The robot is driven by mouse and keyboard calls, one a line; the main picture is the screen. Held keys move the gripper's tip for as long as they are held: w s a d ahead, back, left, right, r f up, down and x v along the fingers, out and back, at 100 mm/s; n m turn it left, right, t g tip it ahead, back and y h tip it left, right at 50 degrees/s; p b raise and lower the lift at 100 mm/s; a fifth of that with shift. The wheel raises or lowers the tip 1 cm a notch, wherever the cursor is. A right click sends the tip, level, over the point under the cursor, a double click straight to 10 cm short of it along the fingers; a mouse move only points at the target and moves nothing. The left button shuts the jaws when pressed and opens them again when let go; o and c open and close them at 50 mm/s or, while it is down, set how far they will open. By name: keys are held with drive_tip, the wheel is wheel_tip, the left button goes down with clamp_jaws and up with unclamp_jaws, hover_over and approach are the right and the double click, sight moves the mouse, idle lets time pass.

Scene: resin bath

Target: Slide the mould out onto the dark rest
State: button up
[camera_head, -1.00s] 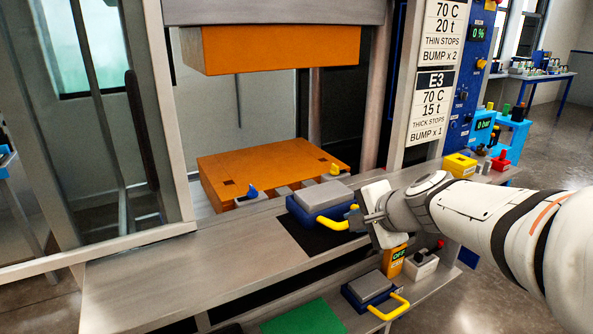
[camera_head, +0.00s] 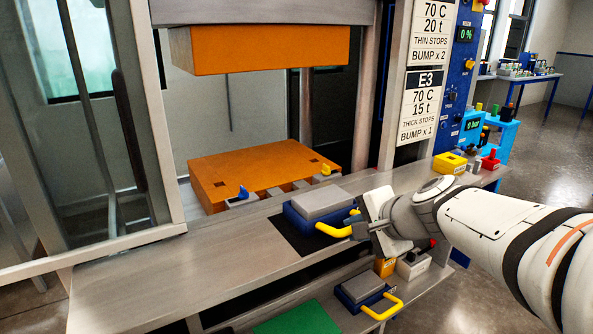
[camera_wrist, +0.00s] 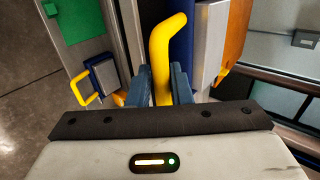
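The mould (camera_head: 318,207) is a blue block with a grey top and a yellow handle (camera_head: 333,231). It sits on the dark rest (camera_head: 288,236), a black patch on the steel shelf in front of the press. The rest shows along the mould's left and front; the part underneath is hidden. My gripper (camera_head: 358,226) is at the handle's free end, to the right of the mould. In the wrist view, its blue-grey fingers (camera_wrist: 161,86) lie on both sides of the yellow handle (camera_wrist: 165,50), closed on it.
The orange lower platen (camera_head: 255,172) lies behind, with the orange upper block (camera_head: 255,48) raised above it. A second blue mould (camera_head: 362,292) and a green mat (camera_head: 298,318) are on a lower shelf. The steel shelf (camera_head: 170,285) is clear on the left.

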drive_tip(key=o, duration=0.4)
drive_tip(key=shift+o, duration=0.2)
drive_tip(key=shift+r, duration=0.15)
drive_tip(key=p+v, duration=0.3)
drive_tip(key=v, duration=0.5)
